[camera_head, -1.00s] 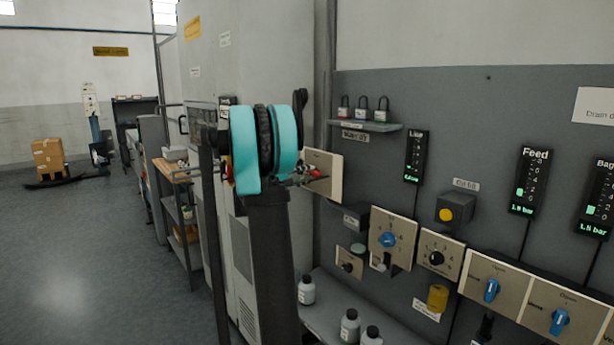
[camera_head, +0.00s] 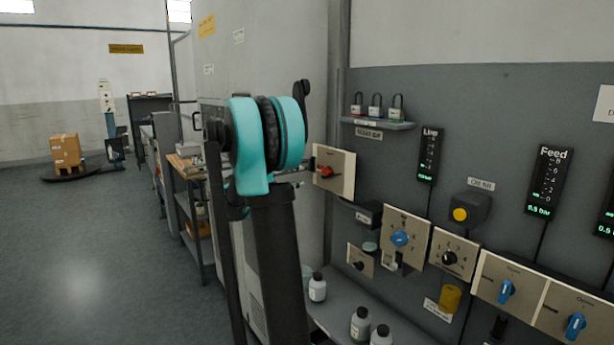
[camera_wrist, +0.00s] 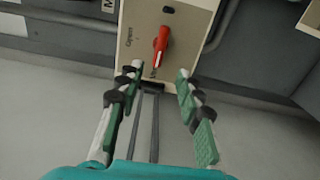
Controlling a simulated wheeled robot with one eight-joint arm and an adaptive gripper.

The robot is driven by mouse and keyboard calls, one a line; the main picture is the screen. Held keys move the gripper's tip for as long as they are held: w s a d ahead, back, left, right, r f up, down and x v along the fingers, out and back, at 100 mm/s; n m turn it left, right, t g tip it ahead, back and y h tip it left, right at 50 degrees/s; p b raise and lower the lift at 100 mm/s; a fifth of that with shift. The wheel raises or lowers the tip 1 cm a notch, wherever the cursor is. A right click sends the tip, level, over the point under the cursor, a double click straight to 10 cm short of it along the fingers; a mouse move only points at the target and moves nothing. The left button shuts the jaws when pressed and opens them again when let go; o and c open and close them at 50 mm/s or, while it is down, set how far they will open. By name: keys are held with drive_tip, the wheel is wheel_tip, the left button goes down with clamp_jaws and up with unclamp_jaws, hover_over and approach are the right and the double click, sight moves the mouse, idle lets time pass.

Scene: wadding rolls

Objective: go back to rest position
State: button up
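My gripper (camera_wrist: 157,108) is open in the wrist view, with its two green-padded fingers spread and nothing between them. A red rotary handle (camera_wrist: 161,45) on a beige plate (camera_wrist: 188,30) lies ahead of the fingertips, apart from them. In the head view the red handle (camera_head: 326,172) sits on its plate (camera_head: 345,172) at the left end of the panel. My arm, dark with teal bands, stands folded in front of the grey cabinet and hides most of the gripper there.
The grey panel carries blue knobs (camera_head: 400,238), a yellow button (camera_head: 460,214), and displays such as Feed (camera_head: 548,180). Bottles (camera_head: 317,288) stand on a ledge below. A shelf cart (camera_head: 190,215) is left of my arm. Open floor (camera_head: 80,250) lies at the left.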

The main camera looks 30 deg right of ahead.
drive_tip(key=shift+a, duration=0.75)
drive_tip(key=s+a+f+m+t+y, duration=0.1)
drive_tip(key=s+a+f+t+y, duration=0.2)
drive_tip(key=s+a+f+y, duration=1.5)
drive_tip(key=s+a+f, duration=1)
drive_tip(key=a+f, duration=0.1)
drive_tip(key=f, duration=0.1)
drive_tip(key=shift+a, duration=0.35)
drive_tip(key=shift+s, duration=0.1)
